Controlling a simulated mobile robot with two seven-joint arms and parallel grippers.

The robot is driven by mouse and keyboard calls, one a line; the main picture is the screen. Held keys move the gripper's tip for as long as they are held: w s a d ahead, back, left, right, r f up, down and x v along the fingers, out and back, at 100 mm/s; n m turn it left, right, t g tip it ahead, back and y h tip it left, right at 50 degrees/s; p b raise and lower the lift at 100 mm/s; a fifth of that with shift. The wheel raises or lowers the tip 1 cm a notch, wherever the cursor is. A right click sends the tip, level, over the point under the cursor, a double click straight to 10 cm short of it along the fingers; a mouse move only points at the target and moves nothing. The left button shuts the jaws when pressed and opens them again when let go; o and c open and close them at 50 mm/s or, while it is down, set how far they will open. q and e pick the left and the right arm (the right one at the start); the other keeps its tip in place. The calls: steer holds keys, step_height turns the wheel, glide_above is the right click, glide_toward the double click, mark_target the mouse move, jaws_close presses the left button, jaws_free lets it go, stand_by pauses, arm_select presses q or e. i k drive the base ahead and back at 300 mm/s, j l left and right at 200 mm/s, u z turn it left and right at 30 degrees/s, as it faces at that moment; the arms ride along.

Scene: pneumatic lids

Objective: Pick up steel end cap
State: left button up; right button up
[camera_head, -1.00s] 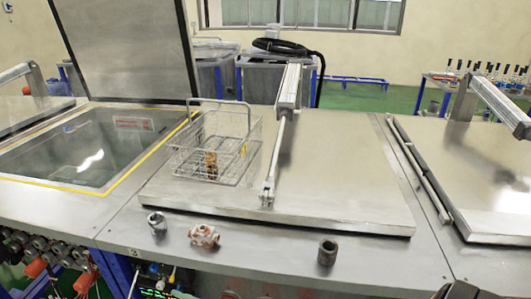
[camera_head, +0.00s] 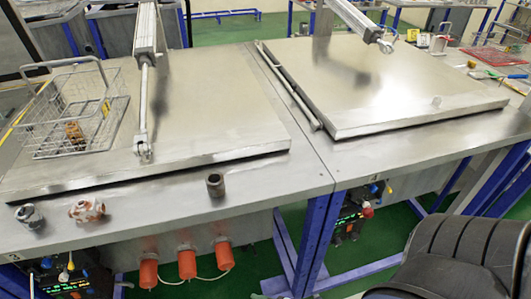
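A dark grey steel cylinder (camera_head: 215,184), the likely steel end cap, stands upright on the front ledge of the steel bench, just in front of the closed lid. A grey metal fitting (camera_head: 30,216) lies further left on the same ledge; I cannot tell for certain which of the two is the end cap. Neither of my grippers shows.
A wire basket (camera_head: 70,141) with a brass-coloured part (camera_head: 75,133) stands on the left closed lid (camera_head: 215,115). A pneumatic cylinder (camera_head: 145,28) with its rod reaches this lid's front edge. A second closed lid (camera_head: 400,85) lies right. The ledge right of the dark cylinder is clear.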

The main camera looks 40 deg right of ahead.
mark_target(215, 181)
steer(key=z, duration=1.55)
steer(key=i+j+z, duration=0.1)
steer(key=j, duration=0.3)
steer(key=i+j+z, duration=0.1)
steer(key=j, duration=0.75)
steer(key=k+l+u, duration=0.15)
steer(key=l, duration=0.2)
